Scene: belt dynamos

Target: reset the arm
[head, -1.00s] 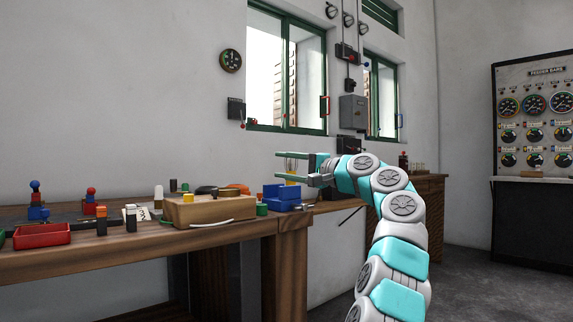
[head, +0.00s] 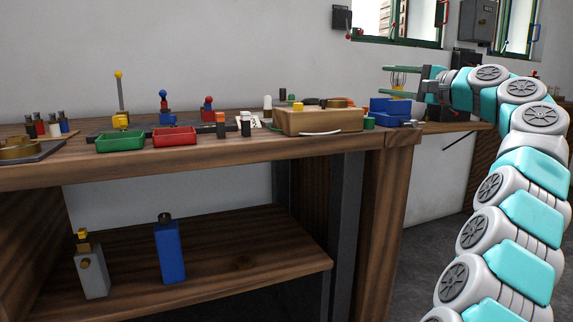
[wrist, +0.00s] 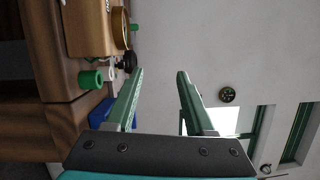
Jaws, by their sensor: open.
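My gripper (head: 402,80) is at the right in the head view, at the end of my raised teal and white arm. Its two green fingers point left and are apart, with nothing between them. It is beside and above the right end of the wooden workbench (head: 345,143), near the blue bins (head: 391,106). In the wrist view my gripper (wrist: 158,88) is also open and empty, with the wall behind the gap. The bench edge and a green ring (wrist: 90,79) lie to its left there.
The bench holds a wooden box (head: 320,121), a red tray (head: 174,137), a green tray (head: 120,141) and several small parts. Windows and a grey box (head: 477,22) are on the wall.

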